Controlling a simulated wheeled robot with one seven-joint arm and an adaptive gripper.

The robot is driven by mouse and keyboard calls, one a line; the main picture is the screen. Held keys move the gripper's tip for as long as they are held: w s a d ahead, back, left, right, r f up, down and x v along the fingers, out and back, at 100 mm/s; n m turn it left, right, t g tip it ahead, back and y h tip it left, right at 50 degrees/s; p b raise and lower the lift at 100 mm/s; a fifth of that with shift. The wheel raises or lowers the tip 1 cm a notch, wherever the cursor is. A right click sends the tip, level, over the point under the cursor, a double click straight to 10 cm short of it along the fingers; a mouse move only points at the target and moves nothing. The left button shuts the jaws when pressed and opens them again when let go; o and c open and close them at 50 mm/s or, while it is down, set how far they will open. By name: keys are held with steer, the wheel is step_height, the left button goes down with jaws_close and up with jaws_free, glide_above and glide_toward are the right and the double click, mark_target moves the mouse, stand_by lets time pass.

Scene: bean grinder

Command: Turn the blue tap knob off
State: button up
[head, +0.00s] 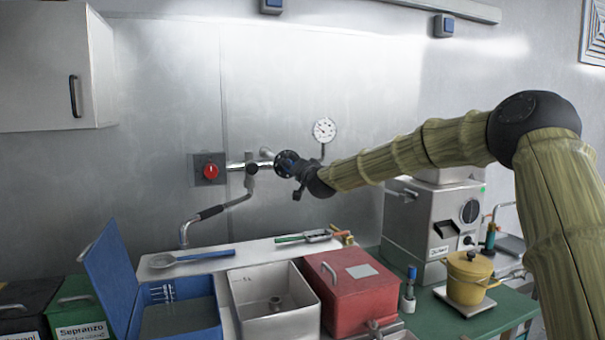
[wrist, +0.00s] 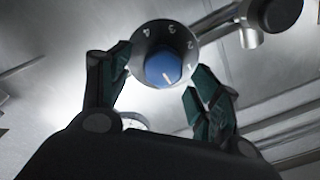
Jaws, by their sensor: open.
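The blue tap knob (wrist: 163,68) shows in the wrist view, in the middle of a grey dial with numbers around its rim. A white mark is on the knob's face. My gripper (wrist: 158,78) is open, with one dark green finger on each side of the dial and knob. I cannot tell whether a finger touches the dial. In the head view my gripper (head: 288,165) is at the wall pipe, and it hides the blue knob there.
A red knob (head: 210,171) sits on the wall left of the pipe, with a bent spout (head: 215,211) below. A pressure gauge (head: 324,130) is just right of my gripper. A blue open box (head: 180,318), white sink (head: 275,300) and red box (head: 352,290) stand below.

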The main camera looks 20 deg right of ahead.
steer(key=s, duration=0.8)
steer(key=shift+s+d, duration=0.15)
steer(key=shift+s, duration=0.25)
